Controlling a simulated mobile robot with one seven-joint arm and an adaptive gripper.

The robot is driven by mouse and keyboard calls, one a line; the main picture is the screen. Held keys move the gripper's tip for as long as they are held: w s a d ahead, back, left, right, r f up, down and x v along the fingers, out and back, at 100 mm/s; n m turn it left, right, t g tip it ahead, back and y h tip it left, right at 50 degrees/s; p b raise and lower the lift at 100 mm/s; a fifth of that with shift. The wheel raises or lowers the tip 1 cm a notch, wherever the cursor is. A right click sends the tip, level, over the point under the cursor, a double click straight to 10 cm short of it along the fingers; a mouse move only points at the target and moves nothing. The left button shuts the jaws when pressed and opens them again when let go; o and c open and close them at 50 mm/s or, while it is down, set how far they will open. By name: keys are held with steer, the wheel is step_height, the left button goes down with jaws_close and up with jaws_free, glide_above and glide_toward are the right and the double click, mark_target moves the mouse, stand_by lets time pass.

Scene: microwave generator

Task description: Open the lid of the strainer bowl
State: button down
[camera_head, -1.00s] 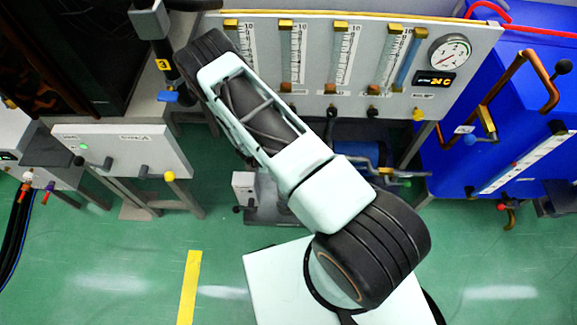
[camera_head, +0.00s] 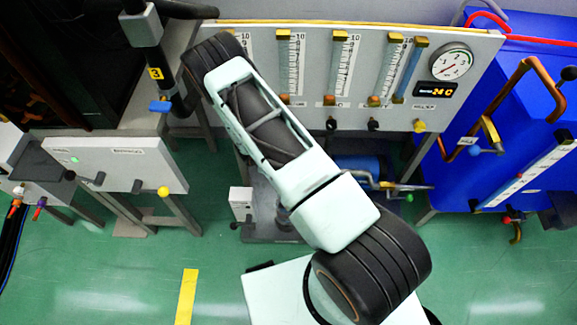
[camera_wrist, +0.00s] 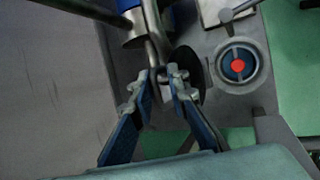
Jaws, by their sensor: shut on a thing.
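In the wrist view, the two blue-padded fingers of my gripper (camera_wrist: 164,76) close on a small grey metal handle (camera_wrist: 164,86). A dark round disc (camera_wrist: 189,69) lies right behind the right fingertip. A curved metal bar (camera_wrist: 153,26) runs up from the fingertips beside a metal cylinder (camera_wrist: 133,32). I cannot tell for sure which of these parts is the strainer bowl or its lid. In the head view, my arm covers the middle of the scene and my gripper is hidden.
A round fitting with a red centre (camera_wrist: 237,66) sits right of my gripper. A flow-meter panel (camera_head: 300,114) with a gauge (camera_head: 450,62) stands at the back. A blue cabinet (camera_head: 480,110) with copper pipes is on the right. Green floor (camera_head: 100,260) is clear at front left.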

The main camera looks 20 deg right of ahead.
steer(key=shift+w+d, duration=0.1)
steer(key=c, duration=2.1)
jaws_free()
steer(key=v, duration=1.2)
